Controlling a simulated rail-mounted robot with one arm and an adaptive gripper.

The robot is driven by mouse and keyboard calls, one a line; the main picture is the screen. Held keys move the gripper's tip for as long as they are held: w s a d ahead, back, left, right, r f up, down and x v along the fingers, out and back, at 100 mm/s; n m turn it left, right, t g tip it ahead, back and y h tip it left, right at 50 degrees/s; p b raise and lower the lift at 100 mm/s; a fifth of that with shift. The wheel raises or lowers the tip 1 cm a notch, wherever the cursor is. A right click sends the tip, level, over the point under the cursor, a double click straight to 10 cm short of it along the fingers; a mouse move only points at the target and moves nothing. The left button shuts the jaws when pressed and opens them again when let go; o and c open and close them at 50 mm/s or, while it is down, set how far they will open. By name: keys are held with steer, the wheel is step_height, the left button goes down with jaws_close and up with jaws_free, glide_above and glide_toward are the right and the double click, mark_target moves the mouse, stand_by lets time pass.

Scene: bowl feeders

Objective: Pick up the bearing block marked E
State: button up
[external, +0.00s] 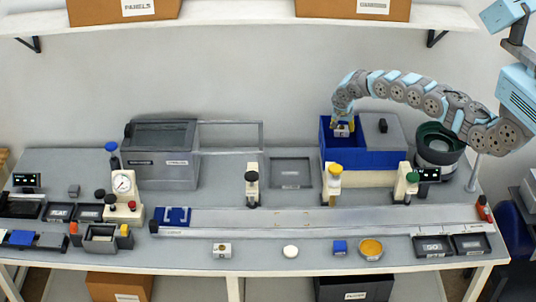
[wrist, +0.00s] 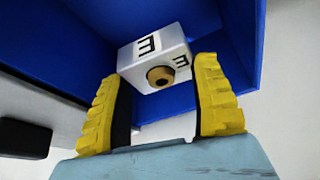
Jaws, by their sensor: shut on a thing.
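The bearing block marked E (wrist: 150,58) is a white block with black E letters and a brass-coloured round bore, seen in the wrist view. My gripper (wrist: 165,85) has its yellow ribbed fingers on either side of it, shut on it. In the external view my gripper (external: 342,125) is at the open blue bin (external: 326,150), with the block low between the fingers near the bin's top. In the wrist view the blue walls (wrist: 235,30) surround the block. I cannot tell whether the block touches the bin.
A dark green bowl feeder (external: 438,145) stands further right. A yellow-topped post (external: 333,180) stands in front.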

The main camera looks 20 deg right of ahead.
mark_target(342, 126)
step_height(342, 126, up, 20)
steer(key=p, duration=0.6)
steer(key=shift+r, duration=0.25)
